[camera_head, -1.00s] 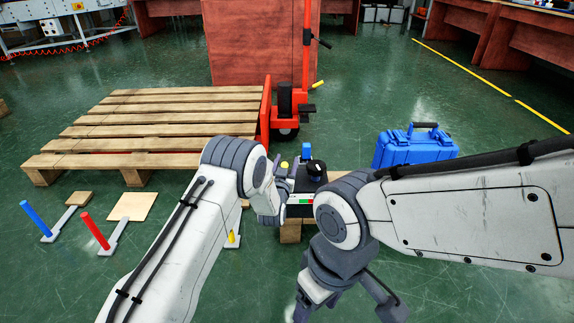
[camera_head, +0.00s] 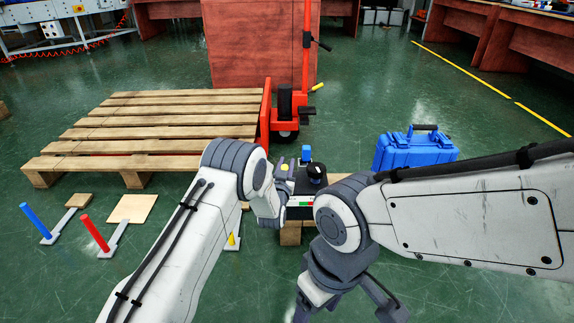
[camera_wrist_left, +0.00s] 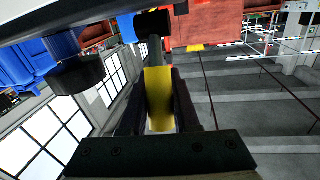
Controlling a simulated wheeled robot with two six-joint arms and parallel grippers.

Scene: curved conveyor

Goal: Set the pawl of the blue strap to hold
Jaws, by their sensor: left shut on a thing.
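A dark device with a red and green label (camera_head: 306,203) stands on a small wooden stand (camera_head: 291,235) in the head view. A small blue block (camera_head: 307,153) and a black knob (camera_head: 317,172) rise from it. A small yellow piece (camera_head: 293,164) shows left of the knob. My left gripper (camera_head: 287,175) is at the device's left side, partly hidden by its own arm. In the left wrist view it is shut on a yellow piece (camera_wrist_left: 158,98). I cannot make out strap or pawl. My right gripper (camera_head: 347,302) is open and empty, low in front.
A wooden pallet (camera_head: 150,130) and a red pallet truck (camera_head: 283,105) are behind to the left. A blue case (camera_head: 415,150) is at right. Red (camera_head: 95,232) and blue (camera_head: 36,220) levers stand at left.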

